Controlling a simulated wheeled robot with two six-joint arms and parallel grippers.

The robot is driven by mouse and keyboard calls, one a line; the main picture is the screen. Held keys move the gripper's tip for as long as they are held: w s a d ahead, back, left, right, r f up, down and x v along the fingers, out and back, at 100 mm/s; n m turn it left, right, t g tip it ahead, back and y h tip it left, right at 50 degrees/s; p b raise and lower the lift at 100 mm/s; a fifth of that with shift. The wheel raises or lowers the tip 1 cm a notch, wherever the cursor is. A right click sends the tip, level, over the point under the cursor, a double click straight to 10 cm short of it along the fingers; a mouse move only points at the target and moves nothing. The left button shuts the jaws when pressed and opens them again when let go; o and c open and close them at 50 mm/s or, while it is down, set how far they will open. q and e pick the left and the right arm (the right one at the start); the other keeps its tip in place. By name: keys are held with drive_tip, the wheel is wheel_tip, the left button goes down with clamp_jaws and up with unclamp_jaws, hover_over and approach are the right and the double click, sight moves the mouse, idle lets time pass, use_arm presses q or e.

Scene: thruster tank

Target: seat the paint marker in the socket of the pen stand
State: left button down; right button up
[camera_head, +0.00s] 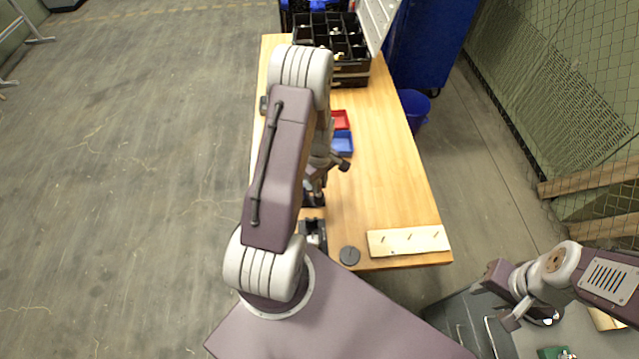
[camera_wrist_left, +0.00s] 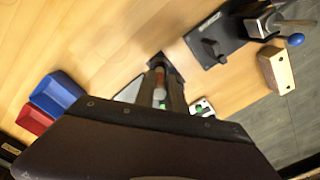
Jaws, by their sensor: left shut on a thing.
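My left gripper (camera_head: 318,184) points down over the table's left side, largely hidden by my own arm in the head view. In the left wrist view the left gripper (camera_wrist_left: 162,88) is shut on the slim paint marker (camera_wrist_left: 160,95), which shows pale, green and reddish parts between the fingers. A small dark block (camera_wrist_left: 172,64), apparently the pen stand, lies right at the fingertips. Its socket and the marker's tip are hidden, so I cannot tell whether the marker is in it. My right gripper (camera_head: 498,299) hangs off the table at lower right, its jaws unclear.
A blue bin (camera_head: 342,143) and a red bin (camera_head: 340,120) stand beyond the gripper. A clamp on a dark plate (camera_wrist_left: 232,32) and a wooden block (camera_wrist_left: 277,71) are nearby. The table's right side is clear.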

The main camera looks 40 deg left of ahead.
use_arm(q)
drive_tip(key=shift+f+b, duration=0.45)
drive_tip(key=shift+f, duration=0.25)
drive_tip(key=shift+f, duration=0.2)
idle(0.4)
drive_tip(key=c, duration=1.3)
unclamp_jaws()
